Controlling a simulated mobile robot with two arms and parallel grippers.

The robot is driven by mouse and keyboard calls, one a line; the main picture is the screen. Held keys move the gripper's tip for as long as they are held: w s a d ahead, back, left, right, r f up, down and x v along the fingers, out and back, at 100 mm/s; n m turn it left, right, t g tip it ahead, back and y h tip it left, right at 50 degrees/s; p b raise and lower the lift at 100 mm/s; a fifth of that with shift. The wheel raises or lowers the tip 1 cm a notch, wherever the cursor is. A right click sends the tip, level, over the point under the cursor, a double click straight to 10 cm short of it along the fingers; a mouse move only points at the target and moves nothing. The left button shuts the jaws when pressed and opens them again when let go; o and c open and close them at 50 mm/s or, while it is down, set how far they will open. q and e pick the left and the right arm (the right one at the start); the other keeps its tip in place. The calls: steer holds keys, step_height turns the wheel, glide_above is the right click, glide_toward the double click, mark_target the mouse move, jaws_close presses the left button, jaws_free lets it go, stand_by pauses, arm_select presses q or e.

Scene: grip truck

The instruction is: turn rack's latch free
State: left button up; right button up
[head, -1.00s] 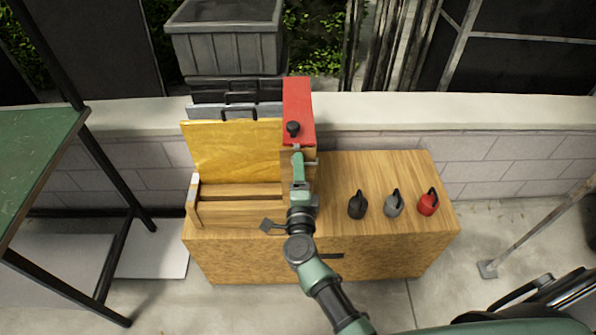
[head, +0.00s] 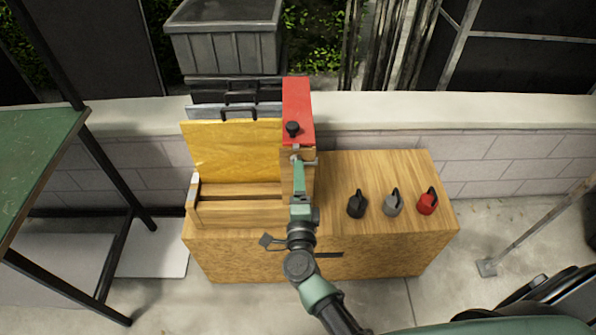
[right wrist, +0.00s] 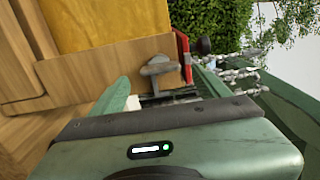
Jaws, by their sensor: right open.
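The wooden rack (head: 240,212) stands on the bench with a yellow panel (head: 235,150) upright in it. At its right end is a red bar (head: 297,97) with a black knob (head: 292,129), which I take for the latch. The bar points toward the wall. My right gripper (head: 299,163) is open just in front of the knob, apart from it. In the right wrist view a grey metal handle piece (right wrist: 158,68) shows beyond the fingers, with the red bar (right wrist: 183,56) and knob (right wrist: 203,45) behind it. Nothing shows held. My left gripper is out of view.
Dark and grey cases (head: 235,97) stand behind the yellow panel, below a grey bin (head: 226,45). A green-topped table (head: 40,155) is at left.

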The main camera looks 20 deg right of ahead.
steer(key=v, duration=0.4)
steer(key=shift+s, duration=0.1)
stand_by(0.3)
steer(key=s+a+f+n+g+y, duration=0.15)
steer(key=s+f+n, duration=0.3)
steer(key=f, duration=0.55)
steer(key=s+a+f+n+g+y, duration=0.1)
steer(key=s+f+n+g+y, duration=0.25)
steer(key=f+n, duration=0.4)
steer(key=s+a+f+n+g+y, duration=0.25)
steer(key=s+f, duration=0.25)
steer(key=f, duration=0.6)
steer(key=s+d+f+n+g, duration=0.3)
steer(key=s+f, duration=0.3)
steer(key=s, duration=0.4)
steer(key=s+d+f+n+g+h, duration=0.1)
steer(key=s+d+f+n+g, duration=0.2)
steer(key=s, duration=0.6)
steer(key=s+d+f+n+g+h, duration=0.1)
steer(key=s+d+f+n+g, duration=0.2)
steer(key=s+d+f, duration=0.4)
steer(key=s+f, duration=0.1)
steer(key=s, duration=0.2)
steer(key=shift+s+d+f, duration=0.15)
steer(key=shift+s+f, duration=0.25)
steer(key=shift+h, duration=0.25)
